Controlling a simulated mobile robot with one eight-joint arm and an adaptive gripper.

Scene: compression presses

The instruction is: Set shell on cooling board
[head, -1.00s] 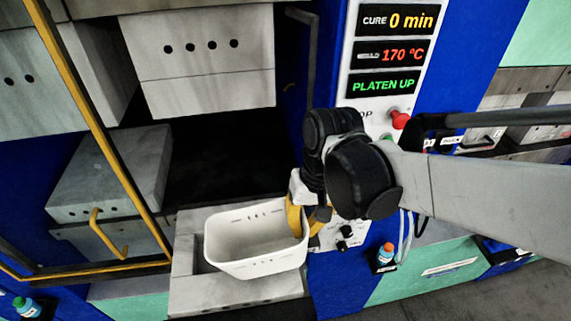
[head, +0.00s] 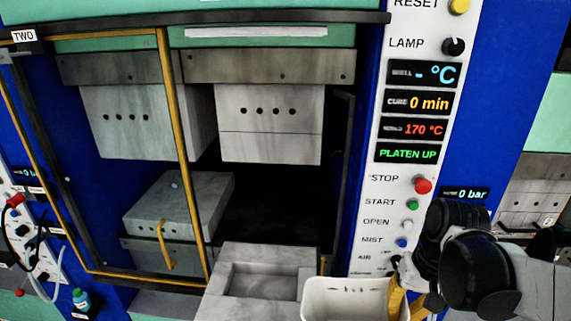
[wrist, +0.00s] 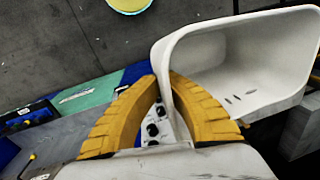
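The shell (head: 345,299) is a white, open-topped rectangular tub with slots in its wall. In the head view it is at the bottom edge, partly cut off, in front of and to the right of the lower mould block. My gripper (head: 400,299) is at its right end. In the wrist view the shell (wrist: 255,65) fills the upper right. The yellow fingers of my gripper (wrist: 165,95) are on either side of its wall, closed on it. I cannot make out a cooling board in either view.
The open press has a lower mould block (head: 265,282) with an empty recess, below an upper block (head: 268,120). A yellow-framed guard (head: 180,140) stands at left. The control panel (head: 412,150) reads PLATEN UP. A pale round top (wrist: 128,4) shows above grey floor.

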